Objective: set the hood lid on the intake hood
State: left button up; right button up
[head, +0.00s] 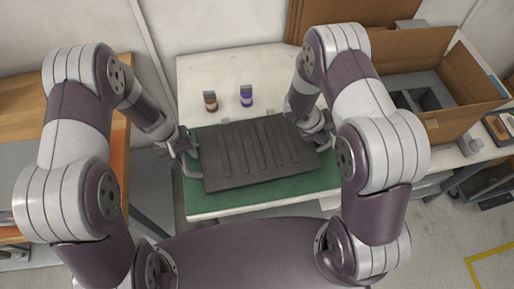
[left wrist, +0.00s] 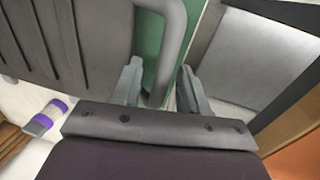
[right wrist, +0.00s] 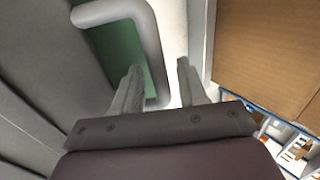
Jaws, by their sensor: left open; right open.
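The dark grey ribbed panel, which looks like the hood lid (head: 255,155), lies slightly turned on a green mat. It has a bent grey bar handle at each short side. In the left wrist view the left handle (left wrist: 172,32) runs between the fingers of my open left gripper (left wrist: 160,80). In the right wrist view the right handle (right wrist: 150,35) has its bent end between the fingers of my open right gripper (right wrist: 158,80). Neither gripper is closed on a handle. I cannot make out a separate intake hood.
The green mat (head: 270,195) covers the front of a white table (head: 205,68). An open cardboard box (head: 465,75) with grey inserts stands at right. A wooden bench is at left.

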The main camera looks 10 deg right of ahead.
pick_arm(q)
grip_shut()
pick_arm(e)
grip_shut()
pick_arm(q)
jog(key=shift+r, duration=0.1)
pick_arm(e)
jog(key=shift+r, duration=0.1)
dwell(0.8)
